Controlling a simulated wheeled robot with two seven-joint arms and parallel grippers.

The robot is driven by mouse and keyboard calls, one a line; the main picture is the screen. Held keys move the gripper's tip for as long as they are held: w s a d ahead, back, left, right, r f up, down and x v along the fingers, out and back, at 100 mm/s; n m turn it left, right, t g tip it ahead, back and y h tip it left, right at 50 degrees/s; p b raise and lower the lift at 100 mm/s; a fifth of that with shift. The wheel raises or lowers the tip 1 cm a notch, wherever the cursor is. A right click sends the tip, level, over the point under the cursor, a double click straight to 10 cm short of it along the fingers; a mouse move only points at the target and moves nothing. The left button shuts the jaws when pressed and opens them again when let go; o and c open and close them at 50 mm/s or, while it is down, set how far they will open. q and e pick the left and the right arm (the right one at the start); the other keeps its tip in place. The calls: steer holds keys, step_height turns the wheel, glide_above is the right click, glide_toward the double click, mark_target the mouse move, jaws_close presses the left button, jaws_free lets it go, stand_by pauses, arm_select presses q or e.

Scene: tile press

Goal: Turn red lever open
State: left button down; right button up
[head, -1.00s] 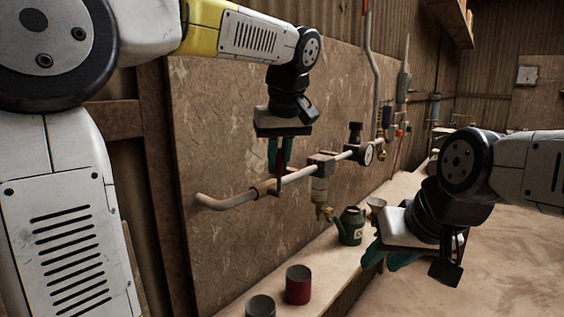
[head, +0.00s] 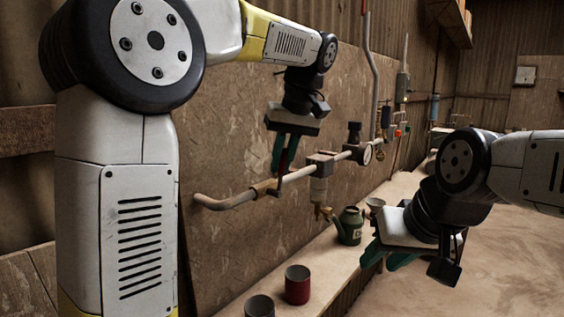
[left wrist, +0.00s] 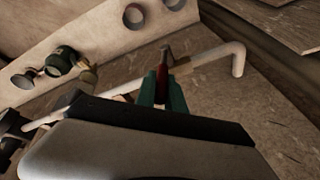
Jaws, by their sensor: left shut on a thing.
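The red lever (head: 286,162) is on the grey pipe (head: 235,200) along the wall board. My left gripper (head: 282,158) is shut on the red lever, its green fingers on either side. The lever tilts slightly. In the left wrist view the red lever (left wrist: 162,72) shows between the green fingertips (left wrist: 163,88), and the pipe passes behind. The lever's lower end and pivot are partly hidden in the head view. My right gripper (head: 386,260) is at the right, its green fingers apart and empty, away from the pipe.
A bench (head: 335,262) runs below the pipe. It holds a red can (head: 298,286), a grey can (head: 259,307), a green watering can (head: 350,227) and a funnel (head: 375,203).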

arm_select(q)
steer(key=shift+w+d+f+m+g+y, duration=0.15)
steer(key=shift+w+d+f+g+y, duration=0.25)
steer(key=shift+w+g+y, duration=0.3)
steer(key=shift+w+d+f+m+g+y, duration=0.15)
steer(key=shift+w+d+f+g+y, duration=0.15)
steer(key=shift+g+y, duration=0.45)
steer(key=shift+w+d+g, duration=0.1)
steer(key=shift+g, duration=0.25)
steer(key=c, duration=1.4)
jaws_free()
steer(key=shift+c, duration=0.2)
steer(key=shift+r, duration=0.1)
